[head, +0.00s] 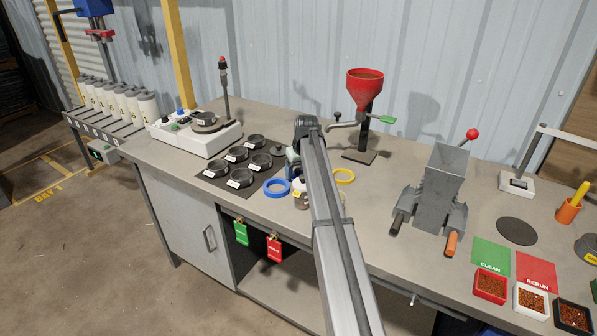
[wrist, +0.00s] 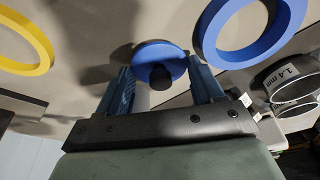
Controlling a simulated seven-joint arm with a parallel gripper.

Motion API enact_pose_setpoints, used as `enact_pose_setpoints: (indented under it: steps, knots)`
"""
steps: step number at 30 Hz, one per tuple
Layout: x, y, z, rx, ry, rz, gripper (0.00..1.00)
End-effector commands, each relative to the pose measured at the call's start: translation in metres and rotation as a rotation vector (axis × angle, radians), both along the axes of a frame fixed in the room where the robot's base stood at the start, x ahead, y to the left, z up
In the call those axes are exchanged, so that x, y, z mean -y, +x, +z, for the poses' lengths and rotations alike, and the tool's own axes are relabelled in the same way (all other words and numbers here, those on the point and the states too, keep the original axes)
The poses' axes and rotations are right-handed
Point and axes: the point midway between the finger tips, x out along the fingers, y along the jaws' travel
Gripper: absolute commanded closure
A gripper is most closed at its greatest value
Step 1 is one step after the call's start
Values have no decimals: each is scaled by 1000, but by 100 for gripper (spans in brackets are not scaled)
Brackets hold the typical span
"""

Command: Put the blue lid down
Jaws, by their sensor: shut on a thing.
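The blue lid (wrist: 151,53), a round disc with a black knob (wrist: 160,77), is between the two blue-tipped fingers of my gripper (wrist: 163,88) in the wrist view. My gripper is shut on it. Its height over the grey table cannot be told clearly. In the head view my arm covers most of my gripper (head: 293,160), and I cannot make out the lid there. A small white container (head: 299,185) with a yellow label shows just left of my arm, partly hidden.
A blue ring (head: 277,188) lies left of my arm and a yellow ring (head: 344,176) lies right of it. Several black sieves (head: 238,153) stand on a dark mat at the left. A red funnel stand (head: 364,88) rises behind. A grey hopper (head: 443,185) stands to the right.

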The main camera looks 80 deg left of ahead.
Motion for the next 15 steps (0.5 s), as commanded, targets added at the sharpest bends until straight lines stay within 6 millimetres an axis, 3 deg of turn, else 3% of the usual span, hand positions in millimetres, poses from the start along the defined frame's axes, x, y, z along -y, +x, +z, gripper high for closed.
enact_pose_setpoints:
  steps: [12, 13, 15]
  knots:
    - [0, 0, -6, 0, 0, 0, 62]
    - [0, 0, -6, 0, 0, 0, 33]
    - [0, 0, -6, 0, 0, 0, 26]
